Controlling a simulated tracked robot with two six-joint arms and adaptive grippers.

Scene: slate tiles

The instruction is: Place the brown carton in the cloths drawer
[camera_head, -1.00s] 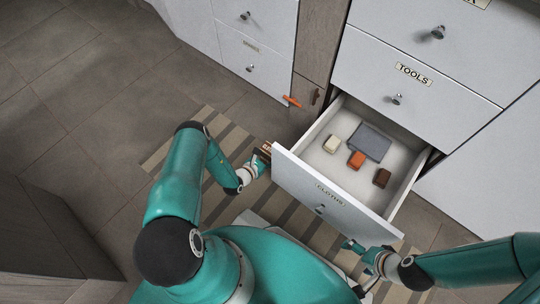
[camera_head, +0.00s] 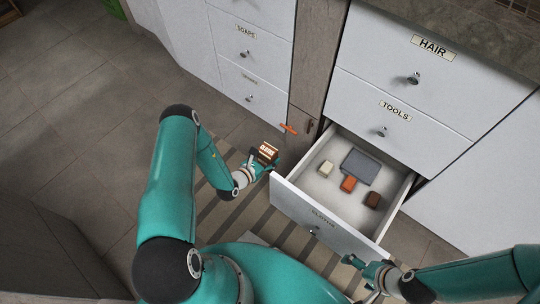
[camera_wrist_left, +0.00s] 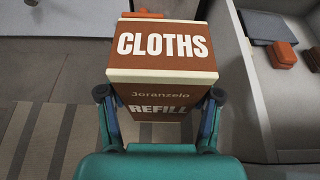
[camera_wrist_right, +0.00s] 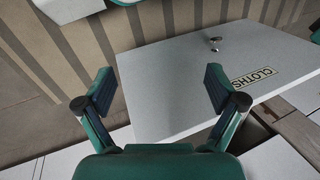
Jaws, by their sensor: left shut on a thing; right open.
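The brown carton (camera_head: 266,151) is held in my left gripper (camera_head: 257,163), to the left of the open drawer in the head view. In the left wrist view the carton (camera_wrist_left: 160,62) fills the middle, with a cream band and the words CLOTHS and REFILL; the fingers are shut on its sides. The cloths drawer (camera_head: 325,226) is pulled open; it holds a grey folded cloth (camera_head: 360,166), a cream block (camera_head: 326,168), an orange block (camera_head: 348,184) and a dark brown block (camera_head: 372,200). My right gripper (camera_wrist_right: 160,88) is open and empty by the drawer front.
The closed tools drawer (camera_head: 370,115) and hair drawer (camera_head: 440,75) are above the open drawer. An orange handle-like thing (camera_head: 289,128) sticks out by the narrow wooden panel left of it. A striped mat (camera_head: 235,211) lies on the floor. The drawer's front-left interior is bare.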

